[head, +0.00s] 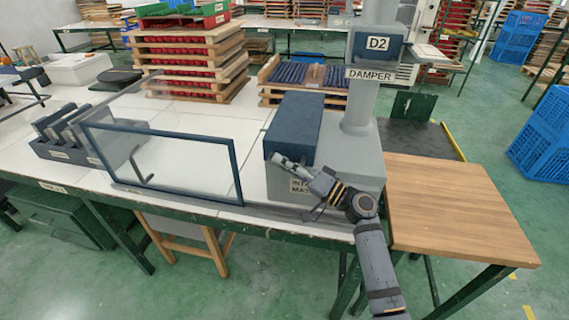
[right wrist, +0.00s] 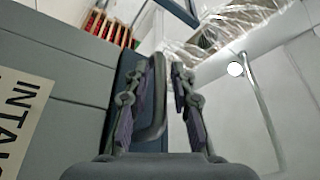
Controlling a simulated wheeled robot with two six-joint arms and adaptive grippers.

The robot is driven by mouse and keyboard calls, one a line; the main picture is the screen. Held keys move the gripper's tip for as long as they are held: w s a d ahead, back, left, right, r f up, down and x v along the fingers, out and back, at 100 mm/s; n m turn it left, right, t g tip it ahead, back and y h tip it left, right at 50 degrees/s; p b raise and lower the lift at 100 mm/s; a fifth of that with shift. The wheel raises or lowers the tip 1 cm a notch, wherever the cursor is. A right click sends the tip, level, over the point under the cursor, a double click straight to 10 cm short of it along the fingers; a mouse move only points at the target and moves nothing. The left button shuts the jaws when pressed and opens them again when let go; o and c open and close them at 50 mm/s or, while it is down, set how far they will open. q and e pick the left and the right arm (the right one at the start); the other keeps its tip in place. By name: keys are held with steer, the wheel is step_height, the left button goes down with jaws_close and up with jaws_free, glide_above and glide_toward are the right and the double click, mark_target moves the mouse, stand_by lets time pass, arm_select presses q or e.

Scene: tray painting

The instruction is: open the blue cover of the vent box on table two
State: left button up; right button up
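The vent box (head: 345,170) is a grey box on the white table, with a label starting "INTA" on its front. Its blue cover (head: 296,122) lies closed over the left part of the top. My right gripper (head: 280,160) is at the cover's front left edge. In the right wrist view, its fingers (right wrist: 168,75) are apart, with a grey loop handle (right wrist: 158,100) beside the cover's blue edge (right wrist: 122,85). The handle lies between the fingers, close to the left one, with a gap to the right one. Whether it touches is unclear. My left gripper is out of view.
A blue-framed clear panel (head: 240,178) stands left of the box. A grey column (head: 362,100) with a "DAMPER" sign rises from the box. Stacked wooden trays (head: 195,60) stand behind. A wooden tabletop (head: 450,205) at right is clear.

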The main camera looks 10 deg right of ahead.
jaws_close()
steer(key=shift+r+p, duration=0.5)
steer(key=shift+p, duration=0.05)
steer(key=w+r+m+h+p, duration=0.1)
steer(key=w+r+m+p, duration=0.1)
steer(key=r+p, duration=0.8)
steer(key=w+d+r+m+h+p, duration=0.1)
steer(key=r+m+p, duration=0.3)
steer(key=r+p, duration=0.7)
steer(key=shift+w+d+r, duration=0.25)
steer(key=shift+w+r, duration=0.25)
steer(key=shift+w, duration=0.4)
